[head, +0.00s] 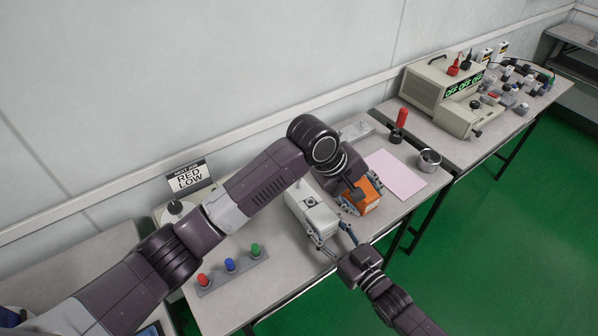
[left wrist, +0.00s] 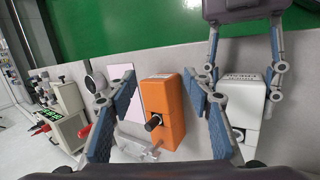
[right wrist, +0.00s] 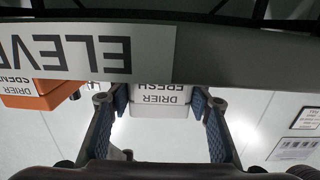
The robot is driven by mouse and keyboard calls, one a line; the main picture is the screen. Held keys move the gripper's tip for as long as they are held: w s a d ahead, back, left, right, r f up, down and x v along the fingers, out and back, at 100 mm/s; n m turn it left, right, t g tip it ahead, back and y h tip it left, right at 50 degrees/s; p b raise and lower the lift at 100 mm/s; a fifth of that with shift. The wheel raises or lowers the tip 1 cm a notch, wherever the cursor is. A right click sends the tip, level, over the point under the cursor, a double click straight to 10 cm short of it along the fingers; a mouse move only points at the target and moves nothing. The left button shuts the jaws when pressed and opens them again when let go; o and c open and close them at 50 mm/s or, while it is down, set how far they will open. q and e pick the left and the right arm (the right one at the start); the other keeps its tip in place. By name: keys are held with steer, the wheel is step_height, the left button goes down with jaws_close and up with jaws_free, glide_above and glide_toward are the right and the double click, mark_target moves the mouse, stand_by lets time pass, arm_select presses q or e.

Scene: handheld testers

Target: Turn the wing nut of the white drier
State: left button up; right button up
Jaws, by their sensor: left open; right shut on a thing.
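The white drier (head: 318,216) stands on the bench. A small dark fitting shows on its top in the head view; I cannot tell clearly that it is the wing nut. In the left wrist view the white drier (left wrist: 240,87) is at the right. My right gripper (head: 334,238) is shut on its front end; the right wrist view shows the fingers on both sides of the labelled white drier (right wrist: 160,108). My left gripper (head: 359,194) is open above the orange drier (head: 364,204), beside the white one. In the left wrist view the orange drier (left wrist: 164,95), with a black knob, lies between the open fingers.
A pink sheet (head: 397,176), a metal cup (head: 429,160) and a red-handled tool (head: 402,118) are right of the driers. A strip with red, blue and green knobs (head: 231,272) lies at left. A "RED LOW" sign (head: 189,177) stands by the wall.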

arm_select(q)
steer(key=w+a+r+y, duration=0.3)
steer(key=a+y, duration=0.1)
steer(key=a, duration=0.1)
steer(key=n+t+y, duration=0.1)
steer(key=t+y, duration=0.1)
steer(key=y, duration=0.3)
glide_toward(298, 181)
steer(key=x, duration=0.5)
steer(key=w+x, duration=0.1)
steer(key=x, duration=0.1)
steer(key=shift+w+a+r, duration=0.1)
steer(key=shift+w+a, duration=0.05)
steer(key=shift+a, duration=0.15)
steer(key=shift+h, duration=0.3)
steer(key=c, duration=1.1)
